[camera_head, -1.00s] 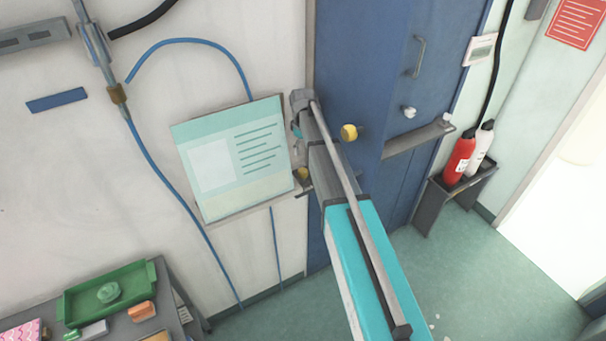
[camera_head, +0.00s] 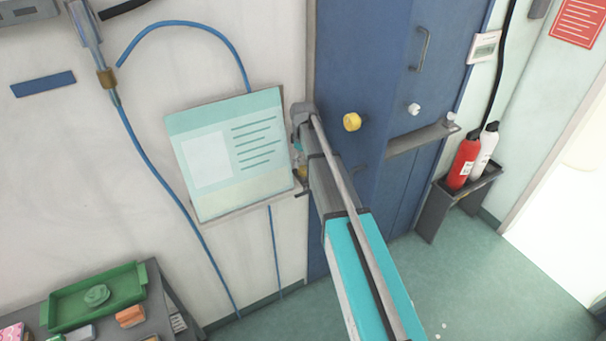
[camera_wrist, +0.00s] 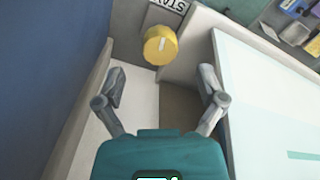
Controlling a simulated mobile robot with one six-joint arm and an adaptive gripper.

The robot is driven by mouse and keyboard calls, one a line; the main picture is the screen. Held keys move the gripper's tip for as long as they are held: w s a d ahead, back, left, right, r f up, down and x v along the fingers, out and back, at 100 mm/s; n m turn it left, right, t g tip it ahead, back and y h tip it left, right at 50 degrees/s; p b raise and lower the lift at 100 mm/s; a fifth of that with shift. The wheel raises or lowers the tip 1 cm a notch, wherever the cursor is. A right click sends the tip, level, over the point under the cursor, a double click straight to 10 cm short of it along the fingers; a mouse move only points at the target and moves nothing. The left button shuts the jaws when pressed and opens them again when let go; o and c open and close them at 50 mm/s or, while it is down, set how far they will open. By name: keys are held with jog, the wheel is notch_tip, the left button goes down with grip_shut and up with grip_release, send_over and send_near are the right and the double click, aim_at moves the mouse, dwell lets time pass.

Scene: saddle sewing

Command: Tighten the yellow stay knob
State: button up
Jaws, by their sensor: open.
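A round yellow knob (camera_wrist: 160,46) with a pale line across its face shows ahead in the wrist view. A partly cut-off label (camera_wrist: 169,6) reading "STAY" is just behind it. In the head view this knob (camera_head: 303,173) is mostly hidden behind my arm, beside the panel's lower right corner. My gripper (camera_wrist: 162,76) is open and empty, its two fingers spread on either side of the line to the knob. The knob lies beyond the fingertips, roughly centred between them, and no contact shows. In the head view my gripper is largely hidden by my arm.
A second yellow knob (camera_head: 352,122) and a white knob (camera_head: 414,109) are on the blue door (camera_head: 385,60). A pale framed panel (camera_head: 228,155) is close on the gripper's right in the wrist view. A green tray (camera_head: 60,307) stands lower left; red and white bottles (camera_head: 463,162) stand right.

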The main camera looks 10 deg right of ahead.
aim_at(303, 168)
jog(key=shift+f+b, duration=2)
jog(key=shift+f, duration=0.25)
jog(key=c, duration=1.1)
jog(key=shift+c, duration=0.2)
